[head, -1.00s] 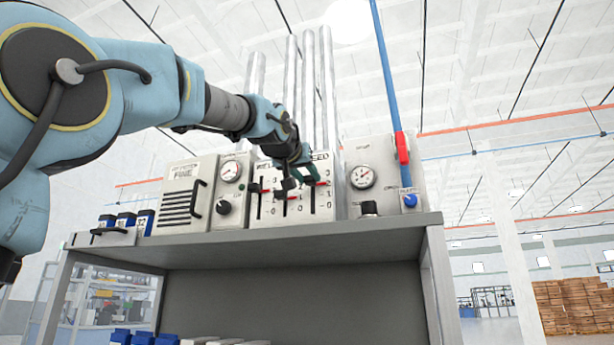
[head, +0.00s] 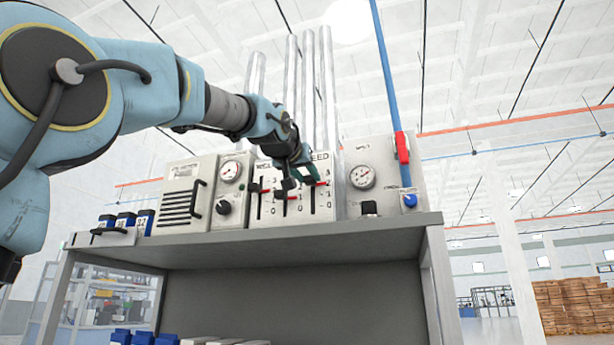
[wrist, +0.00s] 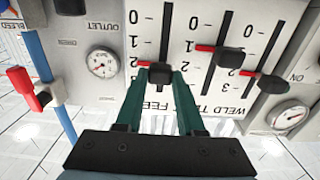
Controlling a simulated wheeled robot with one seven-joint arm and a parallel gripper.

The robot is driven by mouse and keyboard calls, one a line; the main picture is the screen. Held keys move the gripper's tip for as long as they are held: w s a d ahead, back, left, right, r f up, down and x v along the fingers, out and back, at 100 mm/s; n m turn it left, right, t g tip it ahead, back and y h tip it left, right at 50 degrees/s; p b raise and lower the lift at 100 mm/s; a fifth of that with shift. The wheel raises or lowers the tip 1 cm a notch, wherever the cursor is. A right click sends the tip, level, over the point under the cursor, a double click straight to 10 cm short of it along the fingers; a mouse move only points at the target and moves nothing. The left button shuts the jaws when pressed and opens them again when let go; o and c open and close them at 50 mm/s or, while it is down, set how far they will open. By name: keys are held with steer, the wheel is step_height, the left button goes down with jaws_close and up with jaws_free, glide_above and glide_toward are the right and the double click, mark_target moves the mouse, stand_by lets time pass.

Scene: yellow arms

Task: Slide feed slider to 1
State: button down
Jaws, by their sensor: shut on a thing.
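The slider panel (head: 276,208) stands on the bench, and shows upside down in the wrist view. The feed slider (wrist: 160,72) is the leftmost of three there, a black knob in a vertical slot with a red pointer close to the 2 mark. My gripper (wrist: 164,76) is shut on this knob, its teal fingers around it. In the head view my gripper (head: 306,170) is at the panel's upper right and partly hides the scale. The middle slider (wrist: 229,57) and the far slider (wrist: 270,83) are apart from my fingers.
A gauge panel (head: 384,190) with a blue pipe (head: 384,65) and red valve handle (head: 402,148) stands right of the sliders. Another gauge box (head: 231,190) and a handled box (head: 182,200) stand left. The bench (head: 300,233) has a narrow front strip free.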

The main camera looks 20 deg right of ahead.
mark_target(306, 187)
step_height(306, 187, down, 3)
steer(key=b, duration=0.3)
steer(key=shift+f, duration=0.1)
stand_by(0.3)
steer(key=c, duration=0.5)
jaws_free()
steer(key=shift+a, duration=0.1)
steer(key=b+v, duration=0.5)
steer(key=v, duration=0.5)
steer(key=shift+s+a, duration=0.2)
steer(key=shift+s, duration=0.1)
